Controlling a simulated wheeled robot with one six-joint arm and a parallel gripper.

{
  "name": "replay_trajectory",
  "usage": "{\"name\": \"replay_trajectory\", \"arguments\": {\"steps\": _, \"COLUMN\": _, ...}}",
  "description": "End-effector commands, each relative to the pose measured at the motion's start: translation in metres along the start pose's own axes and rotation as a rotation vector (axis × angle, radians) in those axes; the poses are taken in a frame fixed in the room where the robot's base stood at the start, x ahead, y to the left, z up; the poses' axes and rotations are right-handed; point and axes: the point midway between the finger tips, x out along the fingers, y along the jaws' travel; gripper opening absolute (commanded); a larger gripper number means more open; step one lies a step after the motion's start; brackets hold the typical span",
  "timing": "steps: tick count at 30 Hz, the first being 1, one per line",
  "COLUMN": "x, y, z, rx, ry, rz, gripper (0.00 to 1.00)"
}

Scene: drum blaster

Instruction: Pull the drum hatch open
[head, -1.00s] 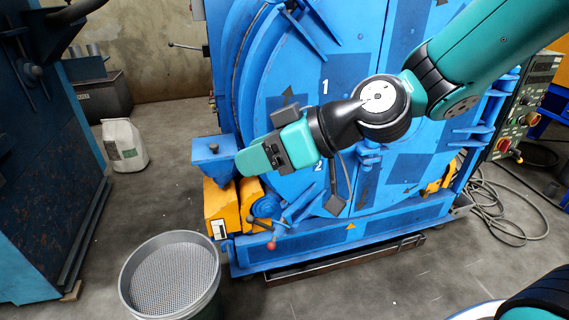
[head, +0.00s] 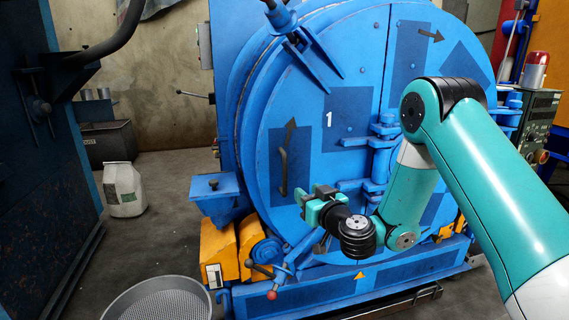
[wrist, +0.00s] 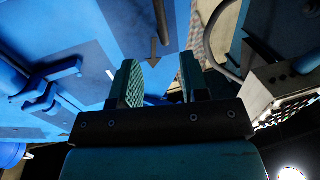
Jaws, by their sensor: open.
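The drum hatch (head: 352,120) is a large round blue door marked "1", seen face-on in the head view and looking shut. A dark vertical handle (head: 283,172) sits on its left part, beside an up arrow. My gripper (head: 308,199) is open and empty, in front of the hatch's lower left, just right of and below the handle. In the wrist view the two fingers (wrist: 160,80) stand apart. A dark bar that looks like the handle (wrist: 161,18) shows beyond the gap, apart from the fingers. The blue hatch face (wrist: 80,30) fills the left.
A blue clamp (head: 305,50) sits at the hatch's upper left edge, and hinge brackets (head: 383,130) at its right. A red-knobbed lever (head: 271,294) and yellow blocks (head: 218,262) stand below left. A round mesh-topped bin (head: 160,302) and a white sack (head: 123,188) are on the left floor.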

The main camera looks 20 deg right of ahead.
Motion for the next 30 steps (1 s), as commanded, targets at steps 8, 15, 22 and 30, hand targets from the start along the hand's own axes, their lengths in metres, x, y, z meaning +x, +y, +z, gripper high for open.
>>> {"name": "replay_trajectory", "arguments": {"steps": 8, "x": 0.03, "y": -0.001, "z": -0.008, "rx": -0.001, "ry": -0.001, "rz": -0.003, "gripper": 0.41}}
{"name": "replay_trajectory", "arguments": {"steps": 15, "x": 0.055, "y": -0.002, "z": -0.008, "rx": -0.003, "ry": 0.001, "rz": -0.005, "gripper": 0.41}}
{"name": "replay_trajectory", "arguments": {"steps": 22, "x": 0.081, "y": -0.002, "z": -0.005, "rx": -0.003, "ry": 0.002, "rz": -0.006, "gripper": 0.41}}
{"name": "replay_trajectory", "arguments": {"steps": 30, "x": 0.111, "y": -0.002, "z": -0.002, "rx": -0.003, "ry": 0.003, "rz": -0.005, "gripper": 0.41}}
